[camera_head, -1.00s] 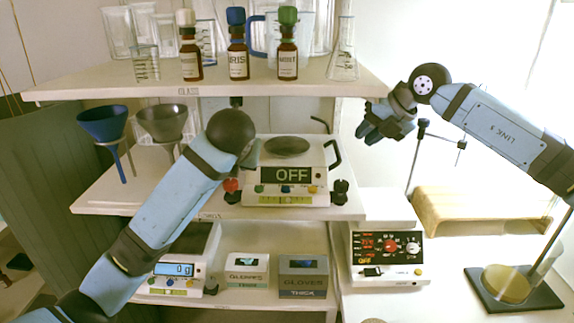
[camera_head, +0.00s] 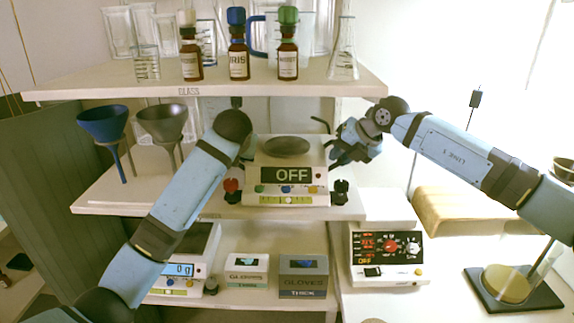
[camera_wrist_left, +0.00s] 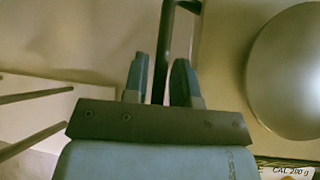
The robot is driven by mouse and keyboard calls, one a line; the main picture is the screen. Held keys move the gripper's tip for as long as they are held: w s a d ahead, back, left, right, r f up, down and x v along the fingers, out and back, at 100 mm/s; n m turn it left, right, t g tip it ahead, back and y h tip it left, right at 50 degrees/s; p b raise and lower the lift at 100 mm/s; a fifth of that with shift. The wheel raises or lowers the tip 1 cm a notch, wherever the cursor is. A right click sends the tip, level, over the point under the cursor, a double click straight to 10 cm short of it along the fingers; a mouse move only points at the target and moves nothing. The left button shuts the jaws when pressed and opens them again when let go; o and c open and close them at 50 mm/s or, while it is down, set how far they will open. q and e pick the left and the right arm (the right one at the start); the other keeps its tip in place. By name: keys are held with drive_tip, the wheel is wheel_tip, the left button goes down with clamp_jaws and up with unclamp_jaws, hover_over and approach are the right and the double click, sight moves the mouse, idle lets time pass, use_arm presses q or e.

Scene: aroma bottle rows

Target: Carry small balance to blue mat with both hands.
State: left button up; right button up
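The small balance (camera_head: 290,175), cream with a round grey pan and an OFF display, stands on the middle shelf. It has dark handles at its sides. My left gripper is hidden behind my left arm in the head view. In the left wrist view its fingers (camera_wrist_left: 163,80) stand either side of the dark handle bar (camera_wrist_left: 168,25), with a small gap; the pan (camera_wrist_left: 290,65) shows at right. My right gripper (camera_head: 340,150) is beside the balance's right handle, fingers apart; contact cannot be told. No blue mat is visible.
Bottles (camera_head: 238,50) and glassware stand on the top shelf (camera_head: 110,87). Funnels (camera_head: 102,122) stand left of the balance. Below are another balance (camera_head: 180,275) and glove boxes (camera_head: 303,275). A device with red readouts (camera_head: 385,245) stands at lower right, close below my right gripper.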

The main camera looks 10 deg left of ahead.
use_arm(q)
clamp_jaws()
use_arm(e)
clamp_jaws()
use_arm(q)
drive_tip(key=shift+r, duration=0.1)
use_arm(e)
drive_tip(key=shift+r, duration=0.1)
idle(0.8)
